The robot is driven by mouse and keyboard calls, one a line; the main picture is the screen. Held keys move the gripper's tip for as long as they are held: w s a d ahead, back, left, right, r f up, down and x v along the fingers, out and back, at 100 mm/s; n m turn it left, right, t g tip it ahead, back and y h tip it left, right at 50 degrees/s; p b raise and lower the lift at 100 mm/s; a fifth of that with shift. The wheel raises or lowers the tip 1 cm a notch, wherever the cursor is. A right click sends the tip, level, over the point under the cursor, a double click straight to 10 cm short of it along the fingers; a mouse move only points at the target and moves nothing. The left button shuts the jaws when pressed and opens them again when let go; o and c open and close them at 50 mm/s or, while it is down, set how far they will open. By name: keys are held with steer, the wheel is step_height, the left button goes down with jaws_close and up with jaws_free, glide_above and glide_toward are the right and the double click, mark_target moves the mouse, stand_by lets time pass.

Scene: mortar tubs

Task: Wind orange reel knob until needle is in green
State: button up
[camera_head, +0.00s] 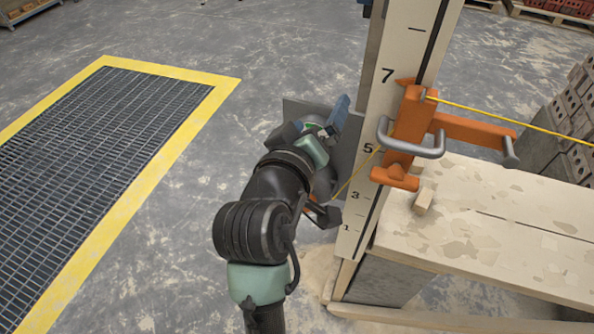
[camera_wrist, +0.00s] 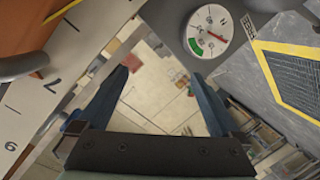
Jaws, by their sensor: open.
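In the wrist view, the round white gauge (camera_wrist: 208,32) is on a grey surface at the upper right. Its red needle points to the lower right, outside the green band on the dial's left side. My gripper (camera_wrist: 157,77) is open, its two blue fingers apart with nothing between them. In the head view my gripper (camera_head: 336,118) is beside the numbered post, at the grey plate (camera_head: 294,108). A small orange bit (camera_head: 313,198) shows below my wrist. I cannot tell whether it is the reel knob; my arm hides most of that area.
An orange clamp (camera_head: 404,130) with grey handles grips the numbered post (camera_head: 392,62). A yellow line (camera_head: 500,118) runs right from it. A block wall with a pale plank top (camera_head: 480,215) stands at right. A yellow-edged floor grate (camera_head: 215,78) lies left, with open floor around it.

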steer(key=s+a+f+n+t, duration=0.1)
steer(key=s+a+f+n, duration=0.1)
steer(key=s+f+n, duration=0.5)
steer(key=s+a+f+n+h+p, duration=0.1)
steer(key=s+a+f+n, duration=0.1)
steer(key=f+n, duration=0.85)
steer(key=s+a+f+n+t, duration=0.1)
steer(key=s+a+f+n, duration=0.35)
steer(key=n, duration=0.75)
steer(key=d+f+x, duration=0.1)
steer(key=x, duration=1.2)
steer(key=shift+s+d+b, duration=0.3)
steer(key=shift+d, duration=0.1)
steer(key=shift+f, duration=0.15)
steer(key=shift+c, duration=0.3)
steer(key=c, duration=1.3)
steer(key=shift+o, duration=0.2)
steer(key=shift+m, duration=0.25)
steer(key=shift+f+m+b, duration=0.1)
steer(key=shift+m+b, duration=0.3)
steer(key=shift+b, duration=0.05)
